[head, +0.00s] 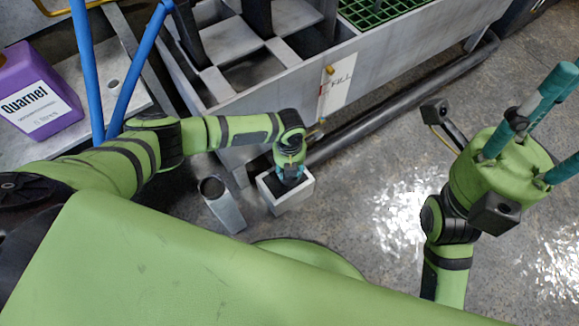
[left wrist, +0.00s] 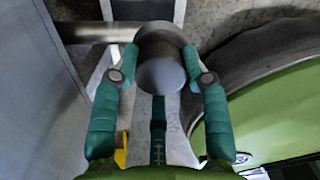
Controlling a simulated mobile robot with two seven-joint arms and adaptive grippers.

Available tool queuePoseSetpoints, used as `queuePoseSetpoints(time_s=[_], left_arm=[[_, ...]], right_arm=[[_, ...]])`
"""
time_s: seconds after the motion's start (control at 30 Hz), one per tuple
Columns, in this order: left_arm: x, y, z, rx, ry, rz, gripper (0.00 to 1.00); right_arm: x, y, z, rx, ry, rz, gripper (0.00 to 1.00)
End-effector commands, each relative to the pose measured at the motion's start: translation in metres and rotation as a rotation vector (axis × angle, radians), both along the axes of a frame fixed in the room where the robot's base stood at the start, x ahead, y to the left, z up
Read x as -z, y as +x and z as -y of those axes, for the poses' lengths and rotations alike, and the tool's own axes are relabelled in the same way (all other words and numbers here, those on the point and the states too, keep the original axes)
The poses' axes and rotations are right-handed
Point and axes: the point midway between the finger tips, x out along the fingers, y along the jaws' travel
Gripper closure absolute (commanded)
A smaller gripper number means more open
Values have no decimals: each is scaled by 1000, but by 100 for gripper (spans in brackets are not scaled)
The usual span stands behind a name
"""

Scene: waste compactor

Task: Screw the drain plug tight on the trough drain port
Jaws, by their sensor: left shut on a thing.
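My left gripper (head: 290,172) points down at the foot of the trough (head: 300,85), over a pale square box. In the left wrist view its two teal fingers (left wrist: 160,60) are shut on a grey round-faced cylinder, which I take as the drain plug (left wrist: 161,74). A grey pipe (left wrist: 95,32) comes in from the left and meets the cylinder or passes behind it. I cannot tell whether the plug is seated on the port. In the head view the gripper hides the plug. My right gripper (head: 566,115) is empty, its fingers spread, over the floor at the right.
The pale box (head: 291,205) stands below my left gripper, with a tapered grey container (head: 225,212) beside it. A dark pipe (head: 400,100) runs along the trough's foot. A "FILL" tag (head: 338,84) hangs on its wall. A purple jug (head: 35,90) stands upper left. The right-hand floor is clear.

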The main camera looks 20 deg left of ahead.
Motion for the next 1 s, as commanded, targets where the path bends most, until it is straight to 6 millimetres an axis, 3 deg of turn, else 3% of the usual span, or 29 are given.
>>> queuePoseSetpoints(time_s=[0.23,0.63,0.8,1.0], left_arm=[[2,2,-1,332,2,4,94],[1,1,-1,405,2,3,94],[4,2,-1,631,4,5,94],[4,3,0,737,2,8,94]], right_arm=[[14,0,0,0,0,0,60],[15,0,0,0,0,0,60],[28,0,0,0,0,0,60],[45,0,0,0,0,0,60]])
